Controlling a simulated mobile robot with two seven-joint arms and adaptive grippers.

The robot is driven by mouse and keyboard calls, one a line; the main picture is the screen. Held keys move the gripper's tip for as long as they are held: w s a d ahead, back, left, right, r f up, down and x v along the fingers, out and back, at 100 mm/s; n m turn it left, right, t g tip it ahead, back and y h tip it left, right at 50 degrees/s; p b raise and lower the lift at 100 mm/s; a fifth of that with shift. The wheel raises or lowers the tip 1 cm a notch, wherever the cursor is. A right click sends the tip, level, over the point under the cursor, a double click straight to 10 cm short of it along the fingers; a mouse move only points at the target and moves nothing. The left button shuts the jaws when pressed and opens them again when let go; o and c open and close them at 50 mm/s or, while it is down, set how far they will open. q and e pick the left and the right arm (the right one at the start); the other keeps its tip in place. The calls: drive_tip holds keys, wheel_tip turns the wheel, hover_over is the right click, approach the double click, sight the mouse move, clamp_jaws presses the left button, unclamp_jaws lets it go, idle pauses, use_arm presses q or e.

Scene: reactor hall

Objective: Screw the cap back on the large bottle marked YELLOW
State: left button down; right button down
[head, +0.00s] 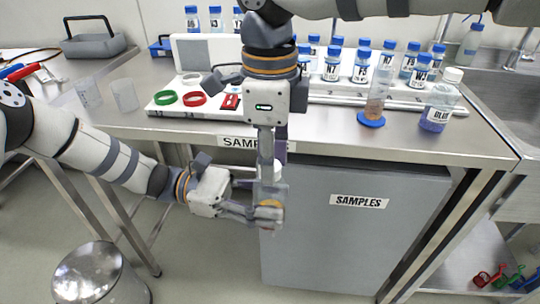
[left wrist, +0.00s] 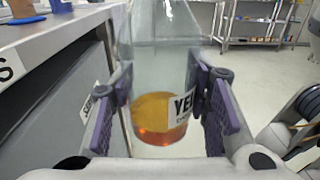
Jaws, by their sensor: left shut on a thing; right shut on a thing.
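The large bottle marked YELLOW (left wrist: 165,110) is clear, with amber liquid low inside and a white label. My left gripper (left wrist: 165,105) is shut around its lower body and holds it upright in front of the bench, off the bench top. In the head view the bottle (head: 280,190) is largely hidden by the grippers. My right gripper (head: 270,170) points down from above and is shut at the bottle's top. A white piece, apparently the cap (head: 277,168), shows beside its fingers. Whether the cap sits on the neck cannot be told; the wrist view cuts off the top.
The steel bench (head: 330,138) is just behind the grippers, with a grey SAMPLES cabinet (head: 330,230) below. A metal bin (head: 95,275) is at lower left.

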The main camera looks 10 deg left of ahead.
drive_tip(key=c, duration=1.2)
unclamp_jaws()
drive_tip(key=shift+r, duration=0.1)
wheel_tip(320, 180, up, 12)
drive_tip(key=shift+f, duration=0.1)
